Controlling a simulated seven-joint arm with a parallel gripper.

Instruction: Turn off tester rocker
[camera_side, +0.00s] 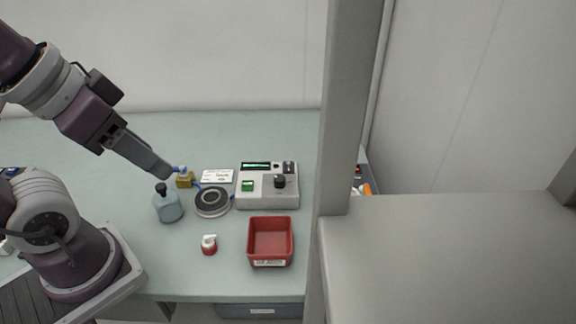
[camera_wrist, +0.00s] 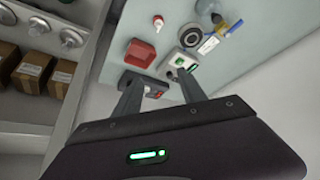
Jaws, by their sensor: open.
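The tester (camera_side: 268,190) is a pale grey box on the bench, with a lit green display, a green button and a black knob. A small dark switch (camera_side: 289,167) at its top right corner looks like the rocker; which way it is tipped is too small to tell. In the wrist view the tester (camera_wrist: 179,62) shows beyond my right finger, which partly covers it. My gripper (camera_wrist: 158,73) is open, with nothing between its fingers. In the side view my gripper (camera_side: 166,171) is to the left of the tester, apart from it, above the bench.
A round dark-topped plate (camera_side: 212,202), a bluish bottle (camera_side: 168,208) and a yellow block (camera_side: 184,181) stand left of the tester. A red bin (camera_side: 270,239) and a red-and-white cap (camera_side: 209,245) are in front. A white card (camera_side: 217,176) lies behind. A grey post (camera_side: 345,110) blocks the right.

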